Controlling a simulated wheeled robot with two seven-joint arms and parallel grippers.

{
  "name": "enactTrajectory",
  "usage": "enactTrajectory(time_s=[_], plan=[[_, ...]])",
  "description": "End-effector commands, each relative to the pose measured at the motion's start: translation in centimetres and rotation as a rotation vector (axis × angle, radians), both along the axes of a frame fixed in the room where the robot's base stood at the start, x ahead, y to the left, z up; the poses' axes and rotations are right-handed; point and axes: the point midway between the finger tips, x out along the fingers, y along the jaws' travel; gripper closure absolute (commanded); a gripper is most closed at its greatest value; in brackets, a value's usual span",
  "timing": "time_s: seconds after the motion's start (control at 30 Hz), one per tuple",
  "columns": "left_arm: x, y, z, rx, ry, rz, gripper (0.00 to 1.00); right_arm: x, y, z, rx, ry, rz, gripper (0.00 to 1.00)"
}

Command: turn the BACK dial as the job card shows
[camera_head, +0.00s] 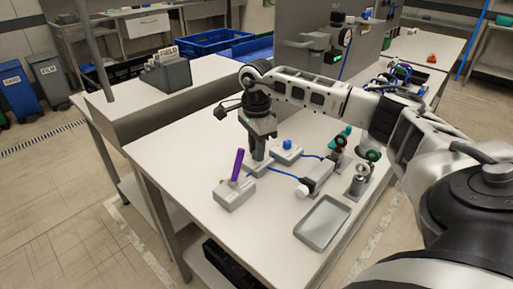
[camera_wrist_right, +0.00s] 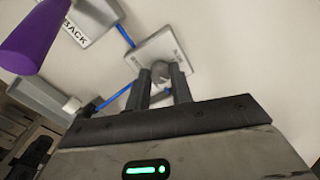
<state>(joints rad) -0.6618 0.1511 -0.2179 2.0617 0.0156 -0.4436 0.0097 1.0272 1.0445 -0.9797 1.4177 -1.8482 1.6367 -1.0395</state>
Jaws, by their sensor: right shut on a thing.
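My right gripper (camera_head: 257,154) reaches down from above onto a low grey box (camera_head: 259,168) on the table. In the right wrist view its two fingers (camera_wrist_right: 161,76) are shut on the small round grey dial (camera_wrist_right: 159,69) of a pale box (camera_wrist_right: 168,47). The lettering on that box is too small to read. The dial is hidden by the fingers in the head view. My left gripper is not in view.
A box with a purple lever (camera_head: 238,165) stands close by; the lever also shows in the wrist view (camera_wrist_right: 40,35). A blue-knobbed box (camera_head: 287,154), a white-knobbed box (camera_head: 320,176) and an empty tray (camera_head: 322,222) are nearby. A holder marked FIELD (camera_head: 167,73) stands at the back left.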

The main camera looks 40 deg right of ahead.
Motion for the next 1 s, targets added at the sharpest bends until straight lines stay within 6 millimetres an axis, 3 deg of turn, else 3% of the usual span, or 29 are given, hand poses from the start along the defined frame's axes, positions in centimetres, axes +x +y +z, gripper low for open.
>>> enactTrajectory(time_s=[0.7,0.73,0.8,1.0], plan=[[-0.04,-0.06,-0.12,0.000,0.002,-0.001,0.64,0.13,0.04,0.23,0.003,-0.007,0.071,1.00],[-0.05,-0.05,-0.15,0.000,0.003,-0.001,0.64,0.13,0.04,0.23,0.003,-0.007,0.070,0.69],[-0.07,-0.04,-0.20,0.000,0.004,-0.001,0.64,0.12,0.03,0.22,0.003,-0.006,0.070,0.56],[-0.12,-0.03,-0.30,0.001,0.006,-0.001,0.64,0.06,0.02,0.11,0.001,-0.003,0.070,0.56]])
